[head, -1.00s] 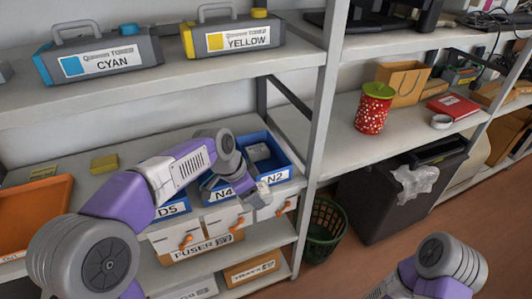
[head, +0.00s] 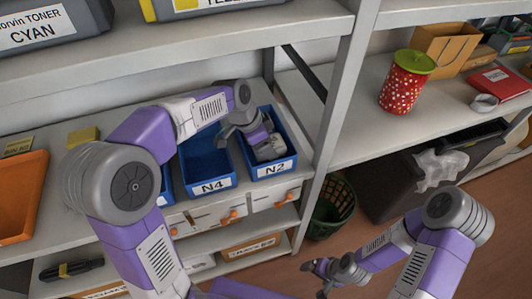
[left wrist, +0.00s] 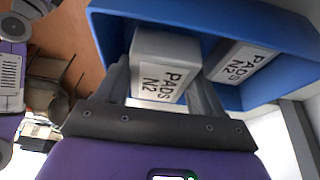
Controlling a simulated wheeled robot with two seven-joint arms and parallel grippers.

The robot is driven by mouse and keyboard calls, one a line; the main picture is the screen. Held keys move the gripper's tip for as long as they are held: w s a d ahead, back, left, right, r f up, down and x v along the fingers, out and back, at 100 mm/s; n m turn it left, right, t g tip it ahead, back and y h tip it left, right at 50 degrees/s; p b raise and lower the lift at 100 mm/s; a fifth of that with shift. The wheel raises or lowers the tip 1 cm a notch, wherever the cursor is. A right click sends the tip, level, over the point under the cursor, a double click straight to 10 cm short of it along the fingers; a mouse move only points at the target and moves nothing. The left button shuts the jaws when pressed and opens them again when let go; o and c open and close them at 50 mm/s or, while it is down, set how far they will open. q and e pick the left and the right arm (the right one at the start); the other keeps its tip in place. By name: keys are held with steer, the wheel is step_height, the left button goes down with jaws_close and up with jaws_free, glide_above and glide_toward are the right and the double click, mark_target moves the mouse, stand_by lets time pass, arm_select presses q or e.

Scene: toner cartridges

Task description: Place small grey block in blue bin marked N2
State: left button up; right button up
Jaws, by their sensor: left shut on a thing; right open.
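My left gripper (head: 262,140) reaches over the blue bin marked N2 (head: 272,170). In the left wrist view it is shut on a small pale grey block (left wrist: 160,62) labelled PADS N2, one finger on each side. In the head view the held block (head: 271,150) shows within the bin's outline; I cannot tell whether it touches the floor. A second PADS N2 block (left wrist: 240,62) lies in the bin (left wrist: 210,16), beside the held one. My right gripper (head: 325,270) is open, low in front of the shelf.
The blue N4 bin (head: 208,165) stands left of N2, with my left arm passing above it. A shelf post (head: 335,110) rises just right of N2. An orange tray (head: 20,195) is at left. A green basket (head: 332,205) and dark bin (head: 400,185) stand on the floor.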

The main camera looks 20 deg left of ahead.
arm_select(q)
step_height(320, 180, down, 4)
steer(key=shift+w+f+b, duration=0.1)
steer(key=shift+b, duration=0.6)
steer(key=shift+f, duration=0.1)
steer(key=o, duration=0.8)
steer(key=shift+c, duration=0.2)
steer(key=p+v, duration=0.2)
steer(key=v, duration=0.5)
steer(key=shift+a+r+p, duration=0.1)
steer(key=shift+r+p, duration=0.2)
steer(key=shift+r, duration=0.05)
